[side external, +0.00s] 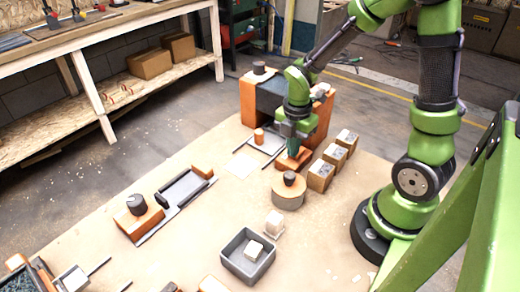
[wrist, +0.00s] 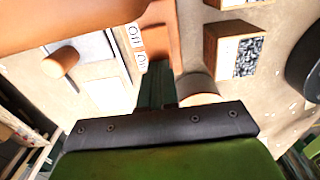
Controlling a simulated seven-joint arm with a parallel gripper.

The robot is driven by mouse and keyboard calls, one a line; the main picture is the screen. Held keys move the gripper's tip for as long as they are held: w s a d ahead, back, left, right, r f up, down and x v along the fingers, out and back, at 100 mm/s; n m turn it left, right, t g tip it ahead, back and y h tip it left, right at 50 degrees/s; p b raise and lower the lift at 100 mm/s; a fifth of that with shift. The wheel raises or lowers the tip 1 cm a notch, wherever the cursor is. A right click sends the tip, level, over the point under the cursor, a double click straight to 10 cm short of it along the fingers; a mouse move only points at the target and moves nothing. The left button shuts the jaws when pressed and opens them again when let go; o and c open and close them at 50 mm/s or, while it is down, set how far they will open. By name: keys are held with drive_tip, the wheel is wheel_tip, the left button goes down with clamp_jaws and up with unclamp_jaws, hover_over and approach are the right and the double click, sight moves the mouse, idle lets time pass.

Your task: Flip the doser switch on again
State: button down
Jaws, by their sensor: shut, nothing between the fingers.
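The large orange machine, apparently the doser (side external: 250,105), stands at the back of the table with a dark panel and a knob on top. A small orange switch box (side external: 292,163) sits in front of it. In the wrist view the orange box (wrist: 160,35) has a white strip marked "Off" and "On" (wrist: 137,50) along its left side. My gripper (side external: 293,150) is shut and empty, pointing down right at the box; its dark fingers (wrist: 157,92) also show in the wrist view. The fingers hide the switch lever, so I cannot tell its position or whether they touch it.
Several labelled blocks (side external: 334,155) stand close to the right of the switch box. A white plate (side external: 242,165) and an orange cylinder (side external: 259,135) lie left. A grey tray (side external: 248,262) is nearer the front.

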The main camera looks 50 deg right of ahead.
drive_tip(key=shift+d+f, duration=0.1)
drive_tip(key=shift+d+r, duration=0.3)
drive_tip(key=shift+d, duration=0.35)
wheel_tip(320, 180, up, 14)
drive_tip(key=a, duration=0.3)
drive_tip(key=shift+f, duration=0.15)
idle(0.4)
